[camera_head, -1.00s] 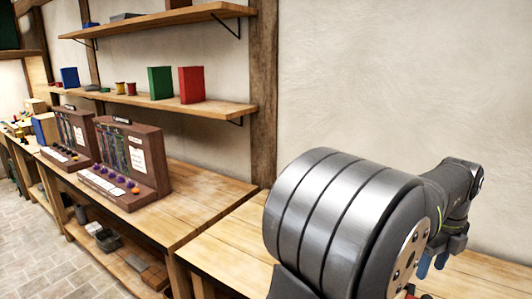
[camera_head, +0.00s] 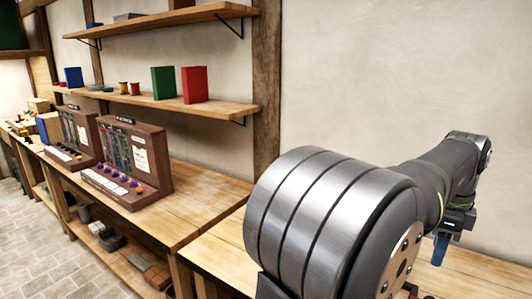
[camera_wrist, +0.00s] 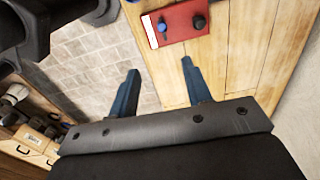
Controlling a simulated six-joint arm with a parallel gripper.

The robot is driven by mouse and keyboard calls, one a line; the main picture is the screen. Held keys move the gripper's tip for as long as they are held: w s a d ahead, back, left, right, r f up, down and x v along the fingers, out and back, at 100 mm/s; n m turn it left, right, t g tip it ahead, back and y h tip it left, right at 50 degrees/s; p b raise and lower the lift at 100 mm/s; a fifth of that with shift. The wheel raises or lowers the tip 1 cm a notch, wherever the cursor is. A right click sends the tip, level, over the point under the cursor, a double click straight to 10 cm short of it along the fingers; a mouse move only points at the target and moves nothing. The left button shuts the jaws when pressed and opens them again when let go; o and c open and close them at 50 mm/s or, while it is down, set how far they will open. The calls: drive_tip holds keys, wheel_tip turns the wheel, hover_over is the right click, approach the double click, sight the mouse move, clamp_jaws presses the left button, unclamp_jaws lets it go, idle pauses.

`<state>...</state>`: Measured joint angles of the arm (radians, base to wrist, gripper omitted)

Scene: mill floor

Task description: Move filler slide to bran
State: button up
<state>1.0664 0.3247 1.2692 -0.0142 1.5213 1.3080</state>
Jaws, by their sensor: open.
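In the wrist view, a red panel (camera_wrist: 180,20) lies on a wooden bench top. It carries a blue knob (camera_wrist: 162,25), a dark knob (camera_wrist: 199,22) and a white label strip at its left edge. No filler slide or bran mark can be read on it. My gripper (camera_wrist: 158,82) is open and empty, its two blue fingers spread apart and short of the panel. In the head view my gripper (camera_head: 440,250) shows only as a blue finger at the right, below the arm. The red panel is mostly hidden behind my arm there.
Two brown control panels (camera_head: 135,150) with knobs stand on the left bench. Shelves above hold a green book (camera_head: 163,83), a red book (camera_head: 195,85) and small items. The plastered wall (camera_head: 400,70) rises behind the bench. In the wrist view, stone floor (camera_wrist: 95,60) lies left of the bench.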

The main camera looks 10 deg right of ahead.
clamp_jaws()
drive_tip(key=w+a+f+n+g+h, duration=0.1)
drive_tip(key=w+f+n+g+h, duration=0.2)
drive_tip(key=w+f, duration=0.4)
drive_tip(key=w+a+f+n+g+h, duration=0.1)
drive_tip(key=w+a+f+n+g, duration=0.25)
drive_tip(key=f, duration=0.55)
drive_tip(key=shift+n+t, duration=0.45)
drive_tip(key=shift+n, duration=0.3)
drive_tip(key=x, duration=0.3)
drive_tip(key=d+x, duration=0.1)
drive_tip(key=x, duration=0.7)
drive_tip(key=shift+w+d+r, duration=0.2)
drive_tip(key=shift+w+d, duration=0.15)
drive_tip(key=shift+s+r, duration=0.1)
drive_tip(key=shift+s, duration=1.65)
